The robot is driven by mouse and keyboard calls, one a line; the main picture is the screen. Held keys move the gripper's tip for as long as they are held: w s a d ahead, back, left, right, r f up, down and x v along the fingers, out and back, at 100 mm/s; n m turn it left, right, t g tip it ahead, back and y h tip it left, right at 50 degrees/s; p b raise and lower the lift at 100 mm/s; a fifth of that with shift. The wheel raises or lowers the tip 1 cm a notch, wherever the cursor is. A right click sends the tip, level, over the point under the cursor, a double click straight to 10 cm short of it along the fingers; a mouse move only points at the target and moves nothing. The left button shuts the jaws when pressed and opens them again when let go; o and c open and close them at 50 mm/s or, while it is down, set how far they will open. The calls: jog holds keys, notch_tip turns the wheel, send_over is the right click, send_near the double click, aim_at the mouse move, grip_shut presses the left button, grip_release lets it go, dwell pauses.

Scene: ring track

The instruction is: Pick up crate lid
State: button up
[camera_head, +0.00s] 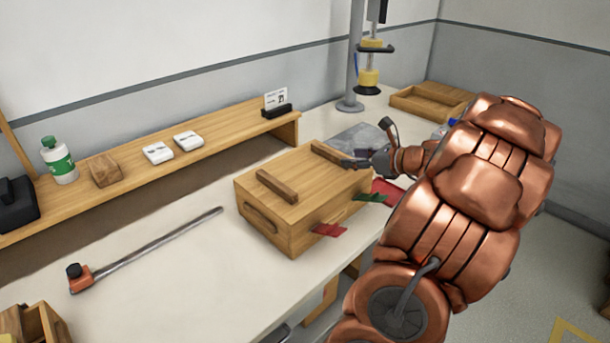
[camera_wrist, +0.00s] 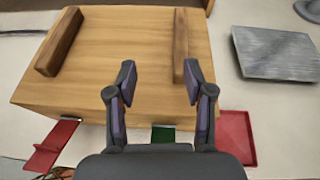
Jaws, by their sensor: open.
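The crate lid (camera_head: 290,187) is a flat wooden panel with two raised wooden bars, lying on top of a wooden crate (camera_head: 298,238) on the bench. It fills the upper middle of the wrist view (camera_wrist: 122,52). One bar (camera_head: 277,188) is on the left and the other bar (camera_head: 331,155) on the right. My gripper (camera_head: 358,159) is at the crate's right side, near the right bar. In the wrist view my gripper (camera_wrist: 158,84) is open and empty, its fingers spread over the lid's near edge. The right fingertip overlaps the bar's near end; contact cannot be told.
Red (camera_head: 329,230) and green (camera_head: 370,197) tabs stick out from the crate's front. A grey metal plate (camera_wrist: 277,53) lies right of the crate. A long rod (camera_head: 150,247) lies left. A wooden shelf (camera_head: 215,153) runs behind; a wooden tray (camera_head: 430,102) is at the far right.

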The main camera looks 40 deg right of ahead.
jog(key=s+d+m, duration=0.1)
jog(key=d, duration=0.1)
jog(key=p, duration=0.1)
send_near(331, 152)
jog(key=shift+h, duration=0.3)
jog(key=x, duration=0.4)
jog(key=shift+a+f, duration=0.2)
jog(key=shift+p+x, duration=0.8)
jog(key=shift+x, duration=1.7)
jog(key=shift+d+r, duration=0.1)
jog(key=shift+r, duration=0.05)
jog(key=shift+c, duration=0.2)
grip_shut()
